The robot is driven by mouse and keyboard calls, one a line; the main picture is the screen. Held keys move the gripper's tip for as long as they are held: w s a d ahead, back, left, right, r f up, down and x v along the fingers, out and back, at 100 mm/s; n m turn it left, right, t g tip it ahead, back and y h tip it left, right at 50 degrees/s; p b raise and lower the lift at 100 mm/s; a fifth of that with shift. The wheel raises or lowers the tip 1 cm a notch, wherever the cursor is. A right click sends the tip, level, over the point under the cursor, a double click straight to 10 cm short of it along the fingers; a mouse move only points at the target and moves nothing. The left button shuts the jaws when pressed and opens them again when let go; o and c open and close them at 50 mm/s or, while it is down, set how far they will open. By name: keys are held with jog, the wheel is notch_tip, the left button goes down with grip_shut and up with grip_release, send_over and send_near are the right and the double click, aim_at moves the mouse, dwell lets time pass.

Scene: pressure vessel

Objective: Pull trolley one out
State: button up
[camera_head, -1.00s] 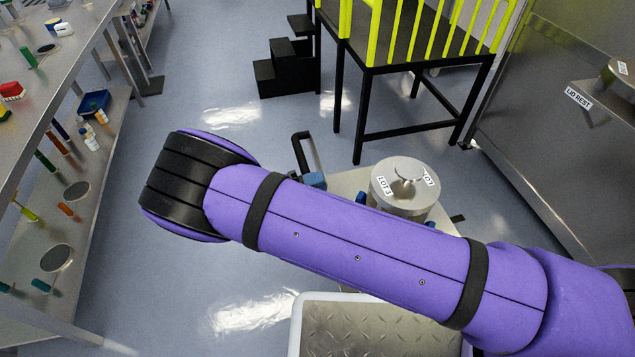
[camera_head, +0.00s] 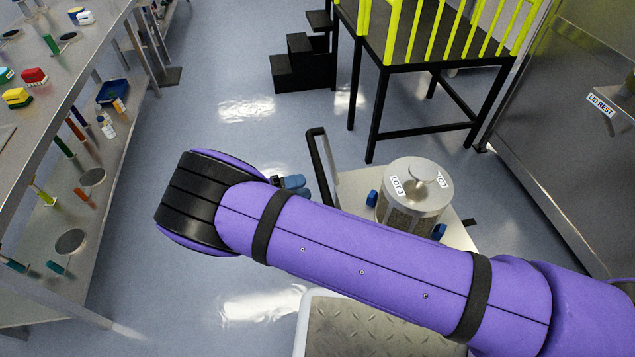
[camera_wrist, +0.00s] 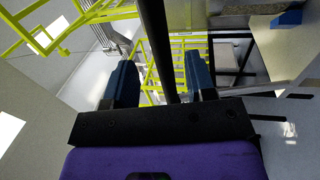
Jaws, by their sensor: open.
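A pale flat trolley (camera_head: 458,238) stands on the floor right of centre in the head view, partly hidden behind my purple arm. Its upright black handle (camera_head: 318,160) rises at its left end. A steel canister labelled LOT 3 (camera_head: 413,200) stands on its deck. My gripper's blue fingers (camera_head: 293,184) show just left of the handle, above my arm. In the wrist view my gripper (camera_wrist: 160,72) is open, and a black bar (camera_wrist: 153,25), apparently the handle, passes between its two fingers in the picture. I cannot tell whether they touch it.
A black platform (camera_head: 415,45) with yellow rails and black steps (camera_head: 303,65) stand behind the trolley. A steel cabinet (camera_head: 570,150) marked LID REST is at the right. A steel bench (camera_head: 85,45) with small items runs along the left. Floor between bench and trolley is clear.

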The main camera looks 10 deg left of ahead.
jog(key=shift+v, duration=1.55)
jog(key=w+d+r+m+g+y, duration=0.1)
jog(key=w+d+r+g+y, duration=0.15)
jog(key=r, duration=0.25)
jog(key=w+d+r+g+y, duration=0.1)
jog(key=w+d+r+g, duration=0.1)
jog(key=w+d+r, duration=0.3)
jog(key=d+r+m+g+y, duration=0.1)
jog(key=d+r+g, duration=0.2)
jog(key=r, duration=0.3)
jog(key=d+r+g+y, duration=0.2)
jog(key=d+r+y, duration=0.6)
jog(key=d+r, duration=0.75)
jog(key=s+d+r+m+t+y, duration=0.1)
jog(key=s+d+r+t+y, duration=0.3)
jog(key=s+d+r, duration=0.7)
jog(key=s+d+r+t+y, duration=0.1)
jog(key=s+d+t, duration=0.1)
jog(key=s, duration=0.5)
jog(key=s+d+r+t+y, duration=0.1)
jog(key=s+d+r+t, duration=0.1)
jog(key=s+d, duration=0.2)
jog(key=s, duration=0.3)
jog(key=shift+d+m+t+y, duration=0.25)
jog(key=shift+m+t+y, duration=0.05)
jog(key=shift+t+y, duration=0.05)
